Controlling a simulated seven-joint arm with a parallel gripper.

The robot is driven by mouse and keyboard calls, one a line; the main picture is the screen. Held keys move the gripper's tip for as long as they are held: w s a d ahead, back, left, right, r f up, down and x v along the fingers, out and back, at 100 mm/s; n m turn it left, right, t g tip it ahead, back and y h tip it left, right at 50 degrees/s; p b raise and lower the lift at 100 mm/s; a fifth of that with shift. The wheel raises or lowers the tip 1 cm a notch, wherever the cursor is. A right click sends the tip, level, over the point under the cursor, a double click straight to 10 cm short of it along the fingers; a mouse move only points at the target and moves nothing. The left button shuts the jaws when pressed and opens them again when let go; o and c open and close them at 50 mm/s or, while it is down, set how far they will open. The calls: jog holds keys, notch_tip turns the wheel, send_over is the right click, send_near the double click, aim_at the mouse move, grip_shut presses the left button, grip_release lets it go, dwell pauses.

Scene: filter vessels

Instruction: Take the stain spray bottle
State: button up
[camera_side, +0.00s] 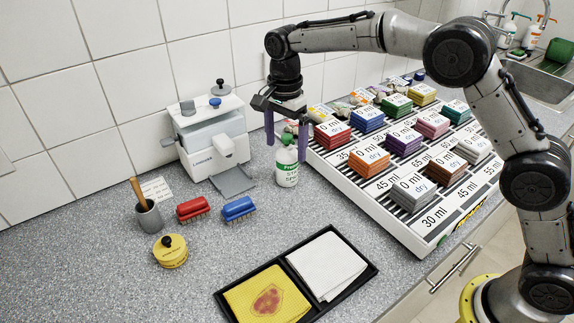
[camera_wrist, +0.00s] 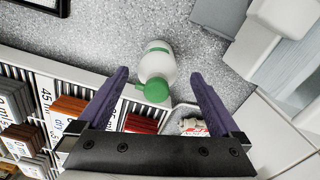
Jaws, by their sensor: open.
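The stain spray bottle (camera_side: 287,165) is white with a green top and a green printed label. It stands upright on the counter, just left of the sponge rack, in the side view. In the wrist view the bottle (camera_wrist: 157,66) lies ahead of and between my fingers, its green cap (camera_wrist: 154,90) toward me. My gripper (camera_side: 286,140) points down at the bottle's top, with purple fingers. In the wrist view my gripper (camera_wrist: 160,82) is open and empty, with a finger to each side of the cap. I cannot tell whether either finger touches it.
A white rack (camera_side: 420,236) of coloured sponge stacks stands close on the right. A white dispenser machine (camera_side: 210,140) stands to the left. Red (camera_side: 193,209) and blue (camera_side: 238,208) brushes and a black tray (camera_side: 350,291) with two cloths lie in front. The counter between is clear.

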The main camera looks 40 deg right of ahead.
aim_at(287, 161)
jog(key=shift+s+d+f, duration=0.1)
jog(key=shift+s+f, duration=0.05)
jog(key=shift+f, duration=2.7)
jog(key=shift+r, duration=0.1)
grip_shut()
